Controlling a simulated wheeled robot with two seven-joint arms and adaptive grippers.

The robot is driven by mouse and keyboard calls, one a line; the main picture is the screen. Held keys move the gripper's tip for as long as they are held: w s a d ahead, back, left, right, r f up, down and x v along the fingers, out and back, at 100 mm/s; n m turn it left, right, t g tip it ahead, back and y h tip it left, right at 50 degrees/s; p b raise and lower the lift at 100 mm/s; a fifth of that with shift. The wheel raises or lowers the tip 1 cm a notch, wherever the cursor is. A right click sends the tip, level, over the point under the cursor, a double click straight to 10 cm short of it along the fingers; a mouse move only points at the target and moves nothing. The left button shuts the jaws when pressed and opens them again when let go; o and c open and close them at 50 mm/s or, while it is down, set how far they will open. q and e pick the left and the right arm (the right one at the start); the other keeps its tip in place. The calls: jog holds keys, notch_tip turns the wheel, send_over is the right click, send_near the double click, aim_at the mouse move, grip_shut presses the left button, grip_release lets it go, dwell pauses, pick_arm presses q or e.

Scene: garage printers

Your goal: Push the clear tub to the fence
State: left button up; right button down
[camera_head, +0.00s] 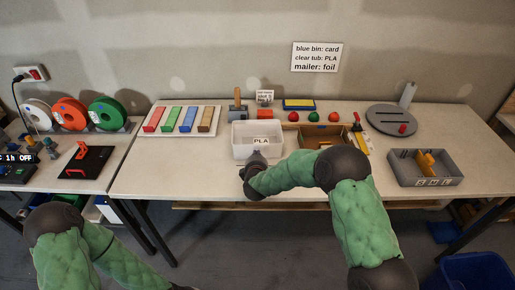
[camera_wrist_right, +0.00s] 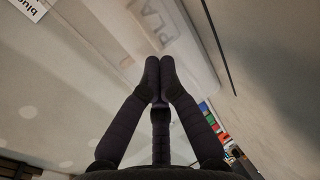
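The clear tub (camera_head: 240,142), a whitish see-through box with a "PLA" label on its front, stands on the white table near its front middle. My right gripper (camera_head: 257,156) is at the tub's front side, just below the label. In the right wrist view the two dark fingertips (camera_wrist_right: 160,70) are together with nothing between them, and the labelled tub wall (camera_wrist_right: 185,45) lies just beyond them. I cannot tell whether they touch it. No fence can be made out with certainty. My left arm is at the lower left, its gripper out of frame.
A brown open box (camera_head: 290,143) stands close to the tub's right. Behind the tub are a wooden-handled grey block (camera_head: 238,110), an orange block (camera_head: 265,114) and a small sign (camera_head: 265,96). A tray of coloured bars (camera_head: 157,130) is to the left, a grey bin (camera_head: 452,170) far right.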

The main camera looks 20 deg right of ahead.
jog(key=shift+w+d, duration=0.1)
jog(key=shift+w, duration=0.25)
dwell(0.4)
jog(key=shift+s, duration=0.1)
jog(key=shift+r+p+v, duration=0.15)
jog(key=shift+p+v, duration=0.75)
jog(key=shift+v, duration=0.15)
jog(key=shift+r+p+v, duration=0.15)
jog(key=shift+p+v, duration=0.75)
jog(key=shift+v, duration=0.2)
jog(key=shift+f, duration=0.1)
